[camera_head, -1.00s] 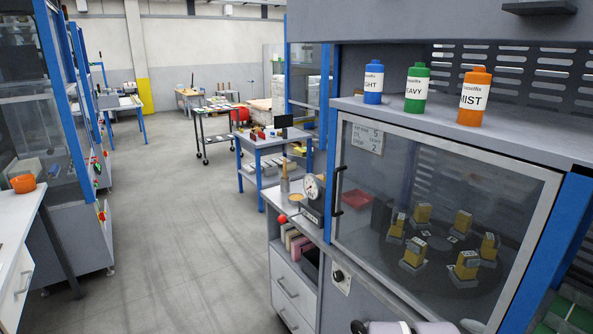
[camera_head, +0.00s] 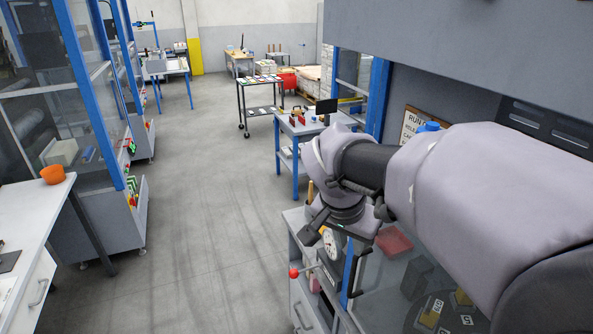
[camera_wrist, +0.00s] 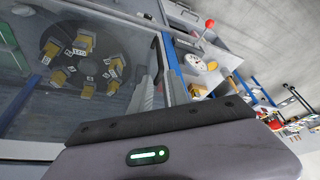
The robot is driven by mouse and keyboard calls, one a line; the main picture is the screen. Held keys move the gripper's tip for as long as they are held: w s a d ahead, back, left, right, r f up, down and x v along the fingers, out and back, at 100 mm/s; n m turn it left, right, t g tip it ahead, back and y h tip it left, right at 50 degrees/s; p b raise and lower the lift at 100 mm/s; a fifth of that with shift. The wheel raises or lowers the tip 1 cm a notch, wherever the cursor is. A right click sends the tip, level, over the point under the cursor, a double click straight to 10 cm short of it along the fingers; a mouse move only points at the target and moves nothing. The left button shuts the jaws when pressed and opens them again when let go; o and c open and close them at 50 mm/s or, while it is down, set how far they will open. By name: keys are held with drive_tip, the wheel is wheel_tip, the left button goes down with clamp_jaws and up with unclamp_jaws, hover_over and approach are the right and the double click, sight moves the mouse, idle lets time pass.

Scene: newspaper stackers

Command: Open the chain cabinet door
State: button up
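The cabinet door is a grey-framed glass panel at the lower right of the head view, mostly behind my arm. Its glass (camera_wrist: 35,100) fills the left of the wrist view, with yellow blocks on a dark round table behind it. The door looks shut. My gripper (camera_head: 328,236) is at the door's left edge in the head view, pointing down and away. A thin dark bar, perhaps the door handle, shows just right of it; contact cannot be told. No chain can be made out.
A dial gauge (camera_head: 330,243) and a red-knobbed lever (camera_head: 294,272) stand close to my gripper, on the side counter. A blue-framed work table (camera_head: 292,129) stands farther back. The aisle floor (camera_head: 200,220) at left is clear. An orange bowl (camera_head: 53,174) sits on the left bench.

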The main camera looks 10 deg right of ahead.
sight(354, 272)
drive_tip(key=b+x, duration=0.3)
drive_tip(key=x, duration=1.4)
drive_tip(key=shift+d+f+b, duration=0.1)
drive_tip(key=shift+f+b, duration=0.15)
drive_tip(key=shift+b, duration=0.1)
drive_tip(key=shift+c, duration=0.4)
clamp_jaws()
